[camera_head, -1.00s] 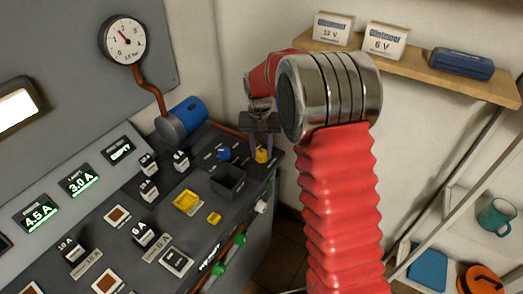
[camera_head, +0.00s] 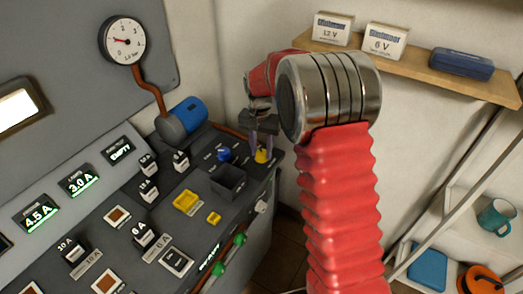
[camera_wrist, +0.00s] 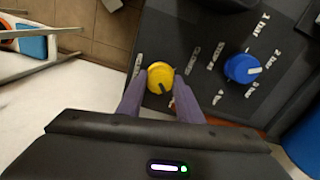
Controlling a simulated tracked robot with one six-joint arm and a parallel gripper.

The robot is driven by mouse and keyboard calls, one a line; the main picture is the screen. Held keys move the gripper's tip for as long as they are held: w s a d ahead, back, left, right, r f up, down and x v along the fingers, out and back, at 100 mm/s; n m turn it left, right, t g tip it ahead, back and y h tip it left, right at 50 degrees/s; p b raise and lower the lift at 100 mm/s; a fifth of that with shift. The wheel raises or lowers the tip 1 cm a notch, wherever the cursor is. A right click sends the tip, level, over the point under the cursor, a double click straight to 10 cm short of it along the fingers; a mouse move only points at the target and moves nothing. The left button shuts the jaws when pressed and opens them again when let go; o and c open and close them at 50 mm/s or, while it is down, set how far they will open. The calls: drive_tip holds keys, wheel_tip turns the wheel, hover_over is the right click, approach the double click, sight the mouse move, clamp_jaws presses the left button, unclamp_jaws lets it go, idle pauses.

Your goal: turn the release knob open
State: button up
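The yellow release knob (camera_wrist: 160,77), with a dark mark on its face, sits on the dark panel. In the head view the knob (camera_head: 261,156) is at the panel's far right corner. My gripper (camera_wrist: 160,80) reaches down to it, with one purple finger on each side. The fingertips lie close against the knob's sides and appear shut on it. In the head view my gripper (camera_head: 263,150) is upright over the knob, partly hiding it. The round gauge (camera_head: 122,40) has its red needle pointing left, at the low end.
A blue knob (camera_wrist: 242,68) with bar labels stands beside the yellow knob. An open dark box (camera_head: 228,181) and a blue cylinder (camera_head: 186,117) are close by. A wooden shelf (camera_head: 430,67) hangs behind my arm.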

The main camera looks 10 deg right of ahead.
sight(260, 151)
drive_tip(key=o, duration=0.4)
drive_tip(key=r, duration=1.3)
drive_tip(key=shift+w+a+r, duration=0.15)
drive_tip(key=shift+a+r, duration=0.05)
drive_tip(key=shift+r, duration=0.15)
drive_tip(key=shift+s+a+r+n+t, duration=0.1)
drive_tip(key=shift+s+r+n+t, duration=0.8)
drive_tip(key=shift+s, duration=4.55)
drive_tip(key=shift+s+r+n+t, duration=0.65)
drive_tip(key=shift+s+n+t, duration=0.6)
drive_tip(key=shift+s, duration=4.2)
drive_tip(key=shift+s+a+r+n+t, duration=0.1)
drive_tip(key=shift+s+r+n+t, duration=0.95)
drive_tip(key=shift+s, duration=4.4)
